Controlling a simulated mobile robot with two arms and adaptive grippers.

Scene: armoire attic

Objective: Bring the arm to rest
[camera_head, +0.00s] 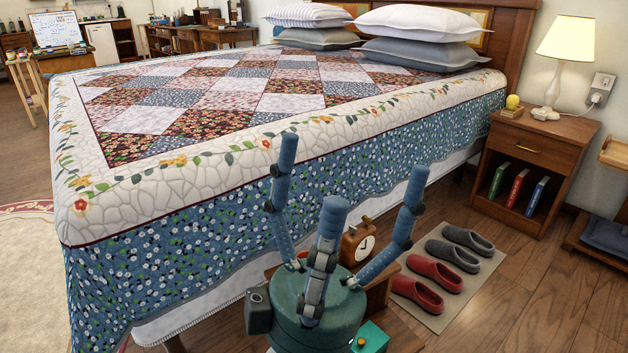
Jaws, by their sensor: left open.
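My left gripper (345,178) is at the bottom middle of the head view, in front of the near side of the bed. Its blue fingers stand up and spread apart from a green palm. It is open, and I see nothing between the fingers. Its palm hides part of what lies behind and below it. My right gripper is not in view.
A quilted bed (170,208) fills the middle. Just behind the gripper, a wooden clock (357,245) is partly hidden; a teal box (372,337) shows below. Slippers lie on a mat (436,317) to the right. A nightstand (527,146) bears a lamp (566,50). Floor is clear at lower right.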

